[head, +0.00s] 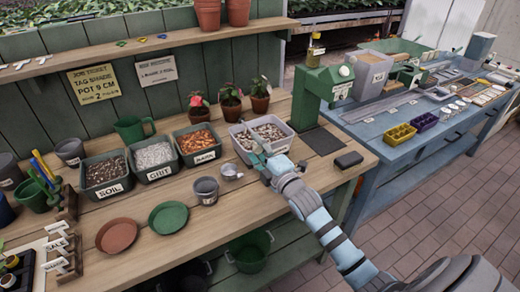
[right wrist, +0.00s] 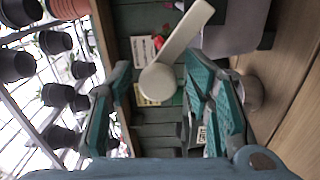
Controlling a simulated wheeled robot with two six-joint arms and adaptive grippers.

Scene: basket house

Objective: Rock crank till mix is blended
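A light grey mixing tub (head: 284,143) with brown mix in it stands on the wooden bench. My right gripper (head: 262,160) is at its near side, pointing away from me. In the right wrist view, a pale crank arm (right wrist: 184,42) with a round end (right wrist: 157,82) shows in the gap between the two teal fingers (right wrist: 158,100). The fingers are apart and not closed on it. The grey tub body (right wrist: 235,28) is beside the crank. In the head view I cannot make out the crank behind the gripper. My left gripper is not in view.
Bins of soil (head: 103,190), grit (head: 152,175) and bark (head: 196,158) stand left of the tub. A small metal cup (head: 230,172) and a grey pot (head: 206,190) are close to the gripper. A green machine (head: 312,97) and black block (head: 348,160) lie to the right.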

